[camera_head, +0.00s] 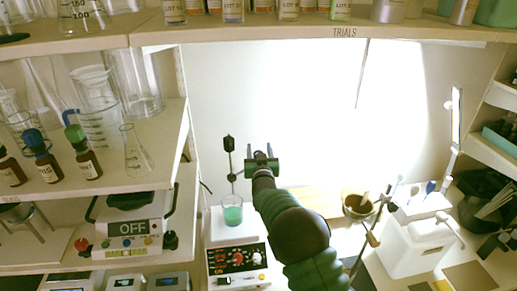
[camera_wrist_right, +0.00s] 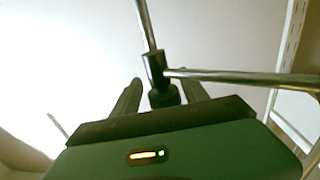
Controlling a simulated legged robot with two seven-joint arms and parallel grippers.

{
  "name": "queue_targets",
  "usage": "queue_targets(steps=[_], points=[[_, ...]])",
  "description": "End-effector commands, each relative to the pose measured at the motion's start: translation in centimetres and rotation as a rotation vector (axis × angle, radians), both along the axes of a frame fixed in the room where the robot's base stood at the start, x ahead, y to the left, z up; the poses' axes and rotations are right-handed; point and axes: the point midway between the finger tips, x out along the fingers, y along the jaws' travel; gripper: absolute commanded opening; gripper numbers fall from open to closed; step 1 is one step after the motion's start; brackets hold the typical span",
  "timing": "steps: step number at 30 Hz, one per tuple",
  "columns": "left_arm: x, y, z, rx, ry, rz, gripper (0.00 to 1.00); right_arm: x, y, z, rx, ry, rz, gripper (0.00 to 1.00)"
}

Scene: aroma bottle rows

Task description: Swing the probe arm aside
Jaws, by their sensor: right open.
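A thin upright probe (camera_head: 232,166) with a black top stands over a beaker of green liquid (camera_head: 232,214) in the head view. My right gripper (camera_head: 262,158) is just right of the probe, its jaws apart. In the right wrist view a black clamp (camera_wrist_right: 157,78) on a metal rod (camera_wrist_right: 146,24) shows between the two open fingers of the right gripper (camera_wrist_right: 163,88). A second metal rod (camera_wrist_right: 240,77) runs from the clamp to the right. I cannot tell whether a finger touches the clamp. The head view hides this joint behind my gripper. My left gripper is out of view.
The beaker stands on a white hotplate with a dark control panel (camera_head: 238,260). Glassware and dropper bottles (camera_head: 85,160) crowd the left shelves. A mortar (camera_head: 357,205) and a white box (camera_head: 412,245) stand to the right. A bottle shelf (camera_head: 300,32) crosses above.

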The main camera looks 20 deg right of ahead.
Motion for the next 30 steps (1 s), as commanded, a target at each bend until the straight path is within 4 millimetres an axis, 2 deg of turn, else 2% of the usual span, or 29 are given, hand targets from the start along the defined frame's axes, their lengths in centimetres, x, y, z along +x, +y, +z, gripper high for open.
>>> queue_targets(steps=[7,19,30], points=[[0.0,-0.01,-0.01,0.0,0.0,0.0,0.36,0.1,0.35,0.05,-0.003,0.0,0.002,0.51],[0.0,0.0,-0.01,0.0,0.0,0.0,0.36,0.11,0.39,0.04,-0.001,-0.001,0.004,0.0],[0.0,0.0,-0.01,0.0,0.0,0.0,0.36,0.13,0.25,0.01,-0.001,0.0,0.002,0.0]])
